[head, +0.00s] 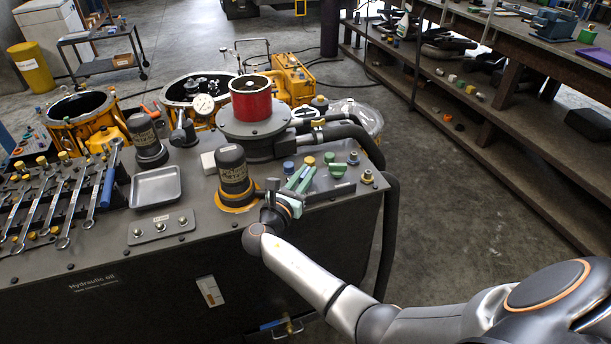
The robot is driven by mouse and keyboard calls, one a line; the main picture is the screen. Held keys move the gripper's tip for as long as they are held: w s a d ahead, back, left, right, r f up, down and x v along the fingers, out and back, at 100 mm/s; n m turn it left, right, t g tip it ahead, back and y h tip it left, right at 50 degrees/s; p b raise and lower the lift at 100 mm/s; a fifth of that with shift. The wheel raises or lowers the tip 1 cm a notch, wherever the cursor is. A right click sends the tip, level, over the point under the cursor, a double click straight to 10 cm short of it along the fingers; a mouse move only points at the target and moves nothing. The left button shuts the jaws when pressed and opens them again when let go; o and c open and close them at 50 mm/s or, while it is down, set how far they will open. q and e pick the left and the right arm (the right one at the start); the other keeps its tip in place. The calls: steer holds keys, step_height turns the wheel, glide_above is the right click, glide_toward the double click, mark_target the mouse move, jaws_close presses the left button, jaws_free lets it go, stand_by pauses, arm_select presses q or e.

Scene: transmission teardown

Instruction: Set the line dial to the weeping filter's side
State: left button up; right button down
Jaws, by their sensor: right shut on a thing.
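Two dark filter canisters stand on the grey hydraulic bench. The rear filter (148,137) is to the left, and the front filter (233,170) is nearer the middle. An amber ring shows around the front filter's base (236,204); I cannot tell whether it is oil. My right gripper (286,192) is just right of the front filter, low at the bench top, shut on a green part (301,177). The wrist and fingers hide much of it, so I cannot tell whether it is the line dial or which way it points. My left gripper is not in view.
A metal tray (155,187) and a row of wrenches (70,200) lie to the left. Small coloured fittings (330,165) sit right of the gripper. Black hoses (340,133) edge the bench's right side.

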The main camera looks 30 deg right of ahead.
stand_by(0.3)
steer(key=c, duration=0.9)
jaws_free()
steer(key=shift+o, duration=0.2)
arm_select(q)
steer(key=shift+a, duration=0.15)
